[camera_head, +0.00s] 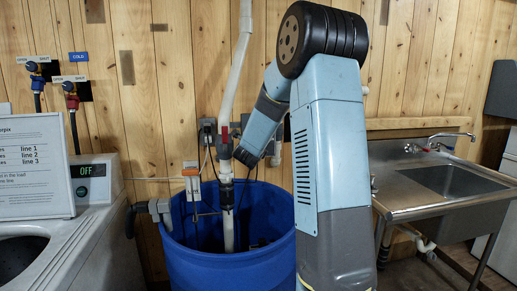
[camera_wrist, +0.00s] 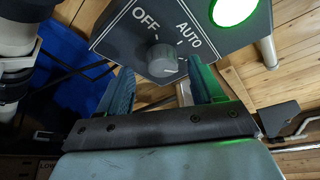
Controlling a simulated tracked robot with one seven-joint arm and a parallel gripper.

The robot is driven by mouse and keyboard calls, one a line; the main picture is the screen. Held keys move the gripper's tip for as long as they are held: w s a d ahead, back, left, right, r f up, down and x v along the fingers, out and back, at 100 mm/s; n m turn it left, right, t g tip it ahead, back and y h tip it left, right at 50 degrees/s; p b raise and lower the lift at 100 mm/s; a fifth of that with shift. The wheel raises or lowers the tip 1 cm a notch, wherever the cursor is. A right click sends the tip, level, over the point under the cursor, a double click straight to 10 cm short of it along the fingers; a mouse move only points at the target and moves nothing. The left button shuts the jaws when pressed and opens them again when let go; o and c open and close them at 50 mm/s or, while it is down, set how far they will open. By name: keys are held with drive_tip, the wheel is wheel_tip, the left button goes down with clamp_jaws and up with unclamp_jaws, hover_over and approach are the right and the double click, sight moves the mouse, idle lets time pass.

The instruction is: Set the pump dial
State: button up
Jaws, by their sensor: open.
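In the wrist view, a dark control box (camera_wrist: 118,38) carries a round grey dial (camera_wrist: 162,60) with white OFF and AUTO labels above it. A lit green lamp (camera_wrist: 234,8) is at its upper right. I cannot tell for sure which mark the dial points to. My gripper (camera_wrist: 160,68) is open, its two teal fingers apart below and to either side of the dial. Whether they touch it, I cannot tell. In the head view, my arm reaches in above the blue barrel (camera_head: 185,265); my fingers and the dial do not show clearly there.
A white pipe (camera_head: 228,85) with a red-handled valve (camera_head: 225,136) rises from the barrel. A washer (camera_head: 85,250) with an OFF display and a sign (camera_head: 32,165) stand at left. A steel sink (camera_head: 430,185) is at right. The plank wall is close behind.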

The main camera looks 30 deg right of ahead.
drive_tip(key=v, duration=1.1)
drive_tip(key=shift+s+a, duration=0.2)
drive_tip(key=shift+s, duration=0.1)
drive_tip(key=s+a+r+n+y, duration=0.4)
drive_tip(key=s+a+n+y, duration=0.55)
drive_tip(key=a+n, duration=0.6)
drive_tip(key=s+f+n+g, duration=0.2)
drive_tip(key=s+n+g, duration=0.5)
drive_tip(key=s+n, duration=0.8)
drive_tip(key=s, duration=1)
drive_tip(key=shift+s+a+f, duration=0.15)
drive_tip(key=shift+f, duration=0.1)
